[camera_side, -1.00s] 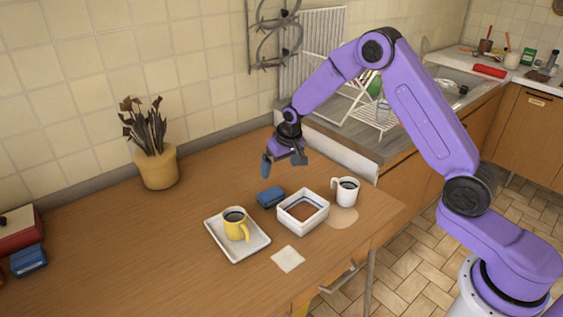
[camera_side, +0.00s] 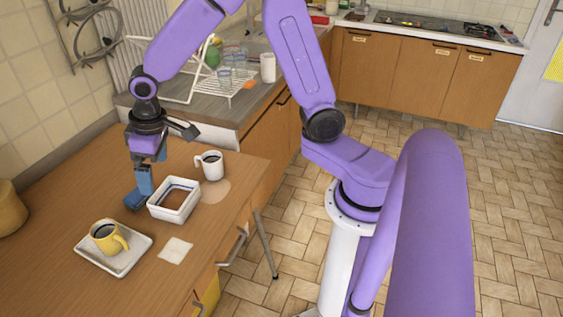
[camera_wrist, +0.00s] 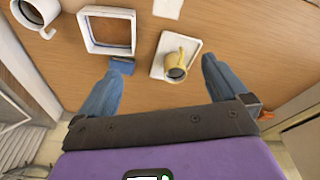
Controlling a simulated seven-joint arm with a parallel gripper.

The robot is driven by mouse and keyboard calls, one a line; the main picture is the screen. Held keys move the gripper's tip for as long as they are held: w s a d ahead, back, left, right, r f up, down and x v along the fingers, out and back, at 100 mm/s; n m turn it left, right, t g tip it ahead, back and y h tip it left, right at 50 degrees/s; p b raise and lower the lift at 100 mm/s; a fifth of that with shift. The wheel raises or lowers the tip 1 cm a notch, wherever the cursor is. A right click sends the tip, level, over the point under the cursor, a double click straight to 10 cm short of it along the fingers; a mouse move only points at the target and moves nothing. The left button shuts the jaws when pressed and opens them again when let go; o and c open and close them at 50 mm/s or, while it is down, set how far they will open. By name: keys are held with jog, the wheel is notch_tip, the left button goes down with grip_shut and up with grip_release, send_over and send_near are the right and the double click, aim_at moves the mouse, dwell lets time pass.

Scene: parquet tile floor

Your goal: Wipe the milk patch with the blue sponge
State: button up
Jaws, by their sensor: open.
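The small blue sponge (camera_side: 136,199) lies on the wooden table against the left side of a white square box; it also shows in the wrist view (camera_wrist: 121,66). My gripper (camera_side: 149,181) points down with its blue fingers just above and beside the sponge. In the wrist view my gripper (camera_wrist: 160,75) is open, with the sponge near the left finger, partly hidden. A flat, pale round patch (camera_side: 214,192) lies by the white mug, and a pale square piece (camera_side: 175,251) lies nearer the front edge. The round one looks like the milk patch.
The white box (camera_side: 160,211) stands right beside the sponge. A white mug (camera_side: 211,165) stands behind it. A yellow mug (camera_side: 107,236) stands on a white tray (camera_side: 131,260) at the left. The table's front edge runs close to the patches.

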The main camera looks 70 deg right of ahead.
jog(key=s+d+r+n, duration=0.1)
jog(key=s+d+n, duration=0.1)
jog(key=s, duration=0.7)
jog(key=s+d+r+n+g, duration=0.1)
jog(key=s+d+n, duration=0.1)
jog(key=s, duration=0.7)
jog(key=s+d+r+n+g, duration=0.1)
jog(key=s+n, duration=0.3)
jog(key=s, duration=0.5)
jog(key=shift+d+r, duration=0.5)
jog(key=shift+d, duration=0.15)
jog(key=c, duration=1)
jog(key=shift+c, duration=0.2)
